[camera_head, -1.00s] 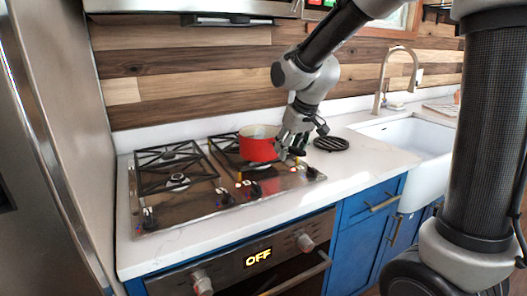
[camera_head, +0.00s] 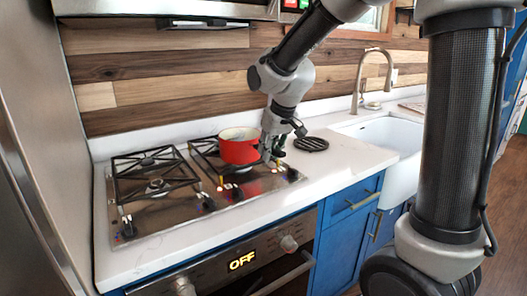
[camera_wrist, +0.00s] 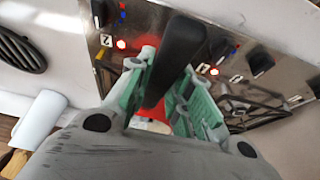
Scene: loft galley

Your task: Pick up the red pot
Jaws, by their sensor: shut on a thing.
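The red pot (camera_head: 238,148), with a pale inside, is upright over the right part of the gas cooktop (camera_head: 140,228). I cannot tell whether it touches the grate. My gripper (camera_head: 272,150) is at the pot's right side. In the wrist view, a black handle (camera_wrist: 178,58) runs between the green-padded fingers of my gripper (camera_wrist: 165,88), which are shut on it. A small part of the red pot (camera_wrist: 155,113) shows between the fingers. My gripper hides most of the pot there.
Black grates (camera_head: 155,172) cover the cooktop's left side. Knobs (camera_head: 208,203) line its front. A round black trivet (camera_head: 311,144) lies on the white counter right of my gripper. A white sink (camera_head: 390,140) and tap (camera_head: 362,75) stand farther right. A wooden wall (camera_head: 170,70) is behind.

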